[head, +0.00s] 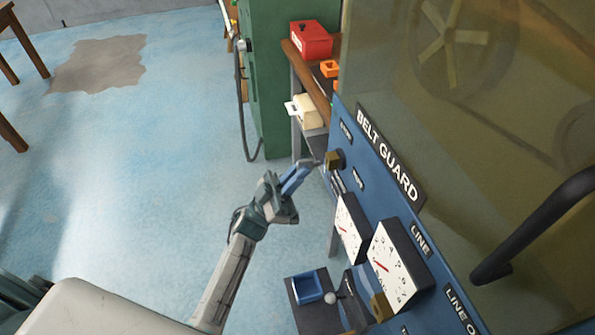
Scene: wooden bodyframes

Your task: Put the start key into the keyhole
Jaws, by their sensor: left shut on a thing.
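My left gripper (300,176) reaches up from the bottom of the head view toward the blue panel of the belt guard. It is shut on a small, thin grey piece, seemingly the start key (317,163), mostly hidden by the fingers. The hole itself is not visible. My right gripper is not in view.
Two white dials (400,268) and a second brass block (380,307) stick out lower on the panel. A black handle (535,225) is at right. A green cabinet (275,80) stands behind; the left floor is open.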

